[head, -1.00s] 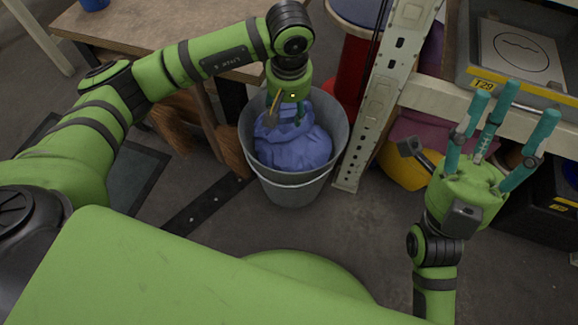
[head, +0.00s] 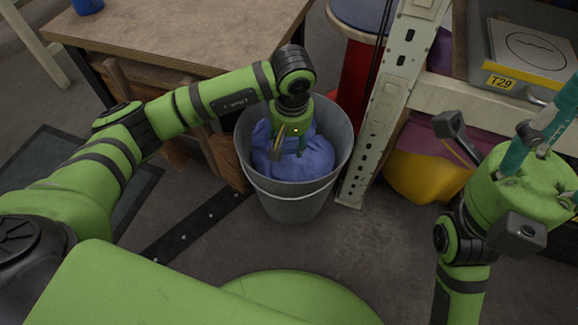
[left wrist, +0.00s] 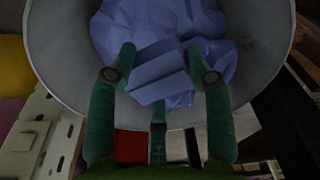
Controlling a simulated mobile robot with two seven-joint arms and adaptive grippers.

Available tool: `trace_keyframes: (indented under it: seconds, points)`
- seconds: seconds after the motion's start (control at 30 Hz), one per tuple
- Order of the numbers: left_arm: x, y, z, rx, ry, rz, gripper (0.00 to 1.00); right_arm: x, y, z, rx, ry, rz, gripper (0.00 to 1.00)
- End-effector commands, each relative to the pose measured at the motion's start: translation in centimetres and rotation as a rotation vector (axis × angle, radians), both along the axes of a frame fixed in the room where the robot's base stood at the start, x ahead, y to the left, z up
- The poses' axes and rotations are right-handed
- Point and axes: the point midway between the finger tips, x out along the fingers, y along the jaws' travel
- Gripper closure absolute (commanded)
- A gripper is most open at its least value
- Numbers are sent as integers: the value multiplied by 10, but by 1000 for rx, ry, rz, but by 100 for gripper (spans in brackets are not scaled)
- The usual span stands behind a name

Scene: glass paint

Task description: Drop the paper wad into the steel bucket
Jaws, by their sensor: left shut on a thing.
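The steel bucket (head: 293,203) stands on the floor in the middle of the head view. A crumpled blue paper wad (head: 312,158) fills much of its mouth and sits below the rim. My left gripper (head: 287,147) reaches down into the bucket and is shut on the wad. In the left wrist view, its green fingers (left wrist: 158,88) press on a folded part of the wad (left wrist: 180,55), inside the bucket's grey wall (left wrist: 62,50). My right gripper (head: 530,180) is at the right edge, away from the bucket, with its fingertips cut off.
A wooden table (head: 190,30) stands behind my left arm. A pale perforated metal post (head: 385,100) rises just right of the bucket. A red drum (head: 353,80) is behind it, and a yellow bag (head: 415,175) is further right.

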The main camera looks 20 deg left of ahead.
Motion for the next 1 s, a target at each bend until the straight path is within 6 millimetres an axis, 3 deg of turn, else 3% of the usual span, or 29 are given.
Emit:
trace_keyframes:
  seconds: [0.2,0.23,0.3,0.73,1.0]
  points:
    - [0,0,0,0,0,0,90,0,0,1,1,-2,0,46]
    - [0,0,0,0,0,0,45,0,0,1,1,-2,0,46]
    - [0,0,0,0,0,0,22,0,0,1,1,-2,0,46]
    - [0,0,7,1,-3,0,22,0,0,0,0,1,0,46]
    - [-4,-3,57,-1,-7,0,22,0,0,0,0,0,0,46]
